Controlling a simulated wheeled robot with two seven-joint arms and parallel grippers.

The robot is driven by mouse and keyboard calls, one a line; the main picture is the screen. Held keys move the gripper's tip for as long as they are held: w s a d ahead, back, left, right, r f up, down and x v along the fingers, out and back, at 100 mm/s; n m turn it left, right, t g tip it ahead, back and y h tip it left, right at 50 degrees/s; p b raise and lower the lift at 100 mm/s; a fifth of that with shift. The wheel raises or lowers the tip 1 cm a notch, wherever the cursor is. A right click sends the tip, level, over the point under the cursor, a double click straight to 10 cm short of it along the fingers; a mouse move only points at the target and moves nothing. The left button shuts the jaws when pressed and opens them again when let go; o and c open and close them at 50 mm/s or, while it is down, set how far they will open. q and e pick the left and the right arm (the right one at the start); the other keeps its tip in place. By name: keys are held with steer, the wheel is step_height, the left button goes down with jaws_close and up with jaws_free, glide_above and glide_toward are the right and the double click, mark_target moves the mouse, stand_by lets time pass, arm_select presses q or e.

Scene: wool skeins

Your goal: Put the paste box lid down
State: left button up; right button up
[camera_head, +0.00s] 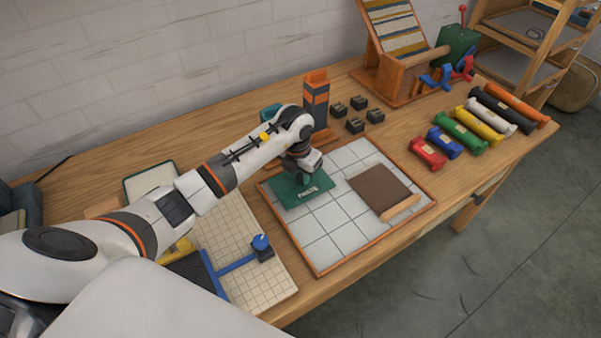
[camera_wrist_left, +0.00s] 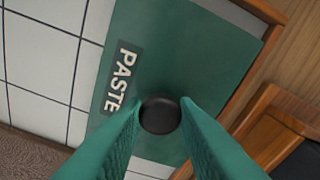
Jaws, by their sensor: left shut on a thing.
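The paste box lid is a flat green plate (camera_head: 290,193) with a pale label and, in the wrist view, a round black knob (camera_wrist_left: 160,115). My left gripper (camera_head: 303,172) is above the lid, pointing down. In the left wrist view its two teal fingers (camera_wrist_left: 160,120) are shut on the knob. The lid is over the back left corner of a white tiled board (camera_head: 342,238) with a wooden rim. I cannot tell whether the lid touches the board. My right gripper is not in view.
A brown pad (camera_head: 378,188) lies on the board's right part. An orange-and-grey tower (camera_head: 316,100) and several dark blocks (camera_head: 354,125) stand behind it. Coloured skeins (camera_head: 460,138) lie at the right. A gridded mat (camera_head: 232,225) lies at the left. The board's front tiles are clear.

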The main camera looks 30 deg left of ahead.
arm_select(q)
steer(key=shift+f, duration=0.4)
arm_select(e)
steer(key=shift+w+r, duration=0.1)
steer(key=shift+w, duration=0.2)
arm_select(q)
steer(key=shift+f, duration=0.2)
steer(key=o, duration=1)
steer(key=shift+r, duration=0.1)
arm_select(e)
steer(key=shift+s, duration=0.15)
